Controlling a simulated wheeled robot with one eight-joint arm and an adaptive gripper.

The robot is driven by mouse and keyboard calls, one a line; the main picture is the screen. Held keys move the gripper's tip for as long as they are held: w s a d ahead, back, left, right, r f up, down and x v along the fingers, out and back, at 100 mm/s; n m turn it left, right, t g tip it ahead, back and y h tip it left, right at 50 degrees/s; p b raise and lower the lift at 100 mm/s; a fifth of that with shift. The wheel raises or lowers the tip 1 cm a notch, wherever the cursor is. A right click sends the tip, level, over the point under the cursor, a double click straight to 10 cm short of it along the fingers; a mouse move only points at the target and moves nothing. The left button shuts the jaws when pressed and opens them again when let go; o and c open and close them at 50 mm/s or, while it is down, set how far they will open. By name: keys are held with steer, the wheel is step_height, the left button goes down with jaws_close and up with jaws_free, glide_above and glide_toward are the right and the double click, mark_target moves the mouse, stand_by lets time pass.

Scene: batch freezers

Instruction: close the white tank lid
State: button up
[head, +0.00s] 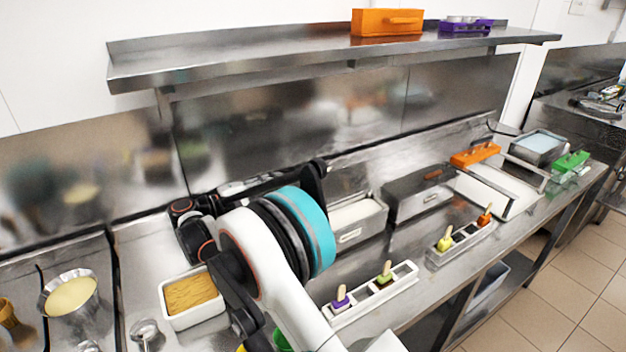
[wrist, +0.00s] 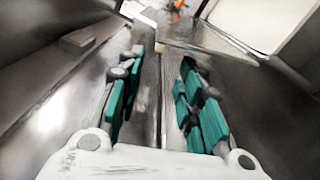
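A metal tank (head: 350,228) with white contents stands behind my arm, its top open. A grey panel (head: 345,182) rises behind its opening and may be its lid; my arm partly covers this area. My gripper (wrist: 160,82) shows in the wrist view with teal-padded fingers spread apart and nothing clearly held between them. In the head view, my black gripper parts lie along the counter's back, left of the tank; the fingertips are hard to make out. The wrist view shows metal faces on both sides of the fingers; which belongs to the lid I cannot tell.
A closed metal tank (head: 420,197) stands to the right, then another open tank (head: 497,190). White racks (head: 372,292) with popsicles lie in front. A white tub (head: 193,318) of yellow food is at left. A steel shelf (head: 250,52) hangs above.

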mark_target(313, 173)
steer(key=b+x, duration=0.2)
steer(key=x, duration=1)
steer(key=shift+c, duration=0.3)
jaws_close()
